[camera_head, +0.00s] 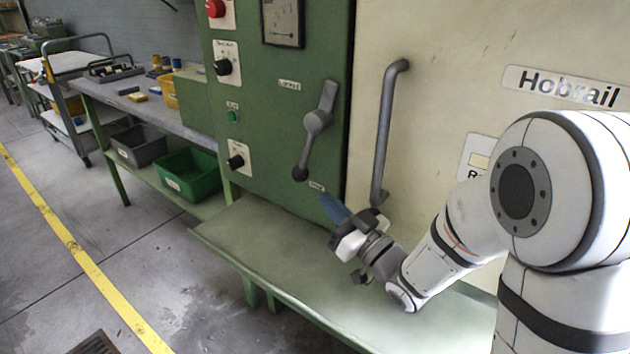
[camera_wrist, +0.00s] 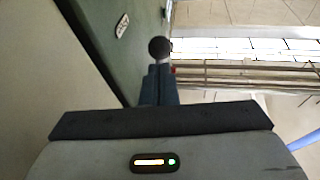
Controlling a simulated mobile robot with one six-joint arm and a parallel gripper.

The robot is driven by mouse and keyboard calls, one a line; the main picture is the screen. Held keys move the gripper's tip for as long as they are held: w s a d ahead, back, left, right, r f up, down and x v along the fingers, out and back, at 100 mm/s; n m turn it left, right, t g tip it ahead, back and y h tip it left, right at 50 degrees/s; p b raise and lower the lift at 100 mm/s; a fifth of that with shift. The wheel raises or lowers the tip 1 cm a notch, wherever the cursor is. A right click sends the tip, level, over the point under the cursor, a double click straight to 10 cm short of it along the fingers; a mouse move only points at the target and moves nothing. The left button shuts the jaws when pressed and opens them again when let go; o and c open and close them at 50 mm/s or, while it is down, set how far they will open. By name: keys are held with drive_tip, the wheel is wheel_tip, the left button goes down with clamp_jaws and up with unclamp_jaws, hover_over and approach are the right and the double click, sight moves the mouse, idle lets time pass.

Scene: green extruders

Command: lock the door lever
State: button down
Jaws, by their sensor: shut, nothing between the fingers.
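The door lever (camera_head: 318,122) is a grey handle on the green cabinet front (camera_head: 270,100). It slants from a wide upper end down to a dark ball knob at its lower left. In the wrist view the dark ball knob (camera_wrist: 160,47) shows just beyond my fingertips. My gripper (camera_head: 331,204) is below and to the right of the knob, apart from it in the head view. Its blue fingers are together and empty, and they also show in the wrist view (camera_wrist: 160,72). I cannot tell the exact gap between fingertips and knob.
A grey vertical bar handle (camera_head: 385,130) stands on the cream door (camera_head: 440,80) right of the lever. A pale green ledge (camera_head: 260,250) runs below my gripper. Control knobs (camera_head: 223,67) are on the panel's left. A bench with a green bin (camera_head: 187,172) stands further left.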

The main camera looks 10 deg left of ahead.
sight(306, 179)
drive_tip(key=shift+x, duration=2.35)
drive_tip(key=shift+w+a+f+b, duration=0.1)
drive_tip(key=shift+f+b, duration=0.05)
drive_tip(key=shift+b, duration=0.25)
